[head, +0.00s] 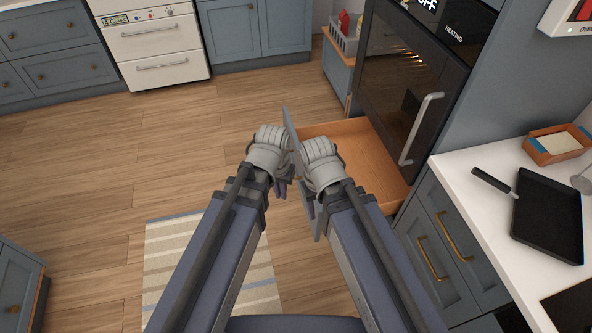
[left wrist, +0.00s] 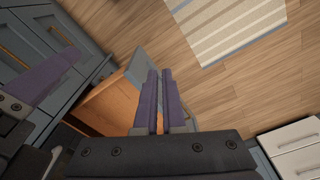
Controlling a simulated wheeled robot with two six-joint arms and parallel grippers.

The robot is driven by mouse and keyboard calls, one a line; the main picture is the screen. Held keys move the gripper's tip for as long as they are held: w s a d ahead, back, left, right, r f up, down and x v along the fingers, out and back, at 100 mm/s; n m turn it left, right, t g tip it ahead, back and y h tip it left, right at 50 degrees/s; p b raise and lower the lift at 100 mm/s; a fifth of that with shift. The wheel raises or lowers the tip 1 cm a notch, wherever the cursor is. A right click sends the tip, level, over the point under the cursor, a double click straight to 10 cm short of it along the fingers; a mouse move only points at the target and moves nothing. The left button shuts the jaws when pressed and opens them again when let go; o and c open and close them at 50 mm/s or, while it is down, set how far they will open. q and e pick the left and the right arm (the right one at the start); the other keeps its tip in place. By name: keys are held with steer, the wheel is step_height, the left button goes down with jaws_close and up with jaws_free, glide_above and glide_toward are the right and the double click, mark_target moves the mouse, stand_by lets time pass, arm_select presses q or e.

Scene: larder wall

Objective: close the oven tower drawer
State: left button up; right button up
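The oven tower drawer (head: 365,145) is pulled out below the oven, with its bare orange-brown wooden inside showing. Its grey-blue front panel (head: 291,128) stands between my two wrists in the head view. The drawer also shows in the left wrist view (left wrist: 100,105). My left gripper (head: 282,187) is on the outer side of the front panel, close to it. In the left wrist view its purple fingers (left wrist: 158,76) lie together with nothing visible between them. My right gripper is mostly hidden behind its own wrist in the head view; a purple finger (left wrist: 42,80) shows in the left wrist view.
The dark oven (head: 410,75) with its pale handle is above the drawer. A white counter (head: 470,190) at the right holds a black pan (head: 548,215) and a small tray (head: 556,145). Wooden floor (head: 120,150) is clear to the left, with a striped rug (head: 175,260).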

arm_select(q)
steer(key=w+f+t+h+b, duration=0.1)
steer(key=w+f+b, duration=0.1)
steer(key=w+f, duration=0.1)
steer(key=w+f+n+h+b, duration=0.1)
steer(key=w+f+b, duration=0.2)
steer(key=w, duration=0.2)
steer(key=w+a+f+n+t+b, duration=0.1)
steer(key=w+f+b, duration=0.2)
steer(key=w, duration=0.2)
steer(key=shift+t+h, duration=0.3)
steer(key=shift+h, duration=0.1)
jaws_close()
steer(key=n+t+h+b, duration=0.1)
steer(key=n+t+b, duration=0.15)
steer(key=b, duration=1.05)
glide_toward(300, 162)
steer(key=w+f, duration=0.1)
steer(key=f, duration=0.2)
steer(key=w+f, duration=0.1)
steer(key=shift+w+d+f, duration=0.25)
steer(key=shift+w, duration=0.1)
steer(key=shift+w+d, duration=0.1)
steer(key=shift+d, duration=0.3)
arm_select(e)
step_height(300, 162, down, 23)
steer(key=shift+f, duration=0.15)
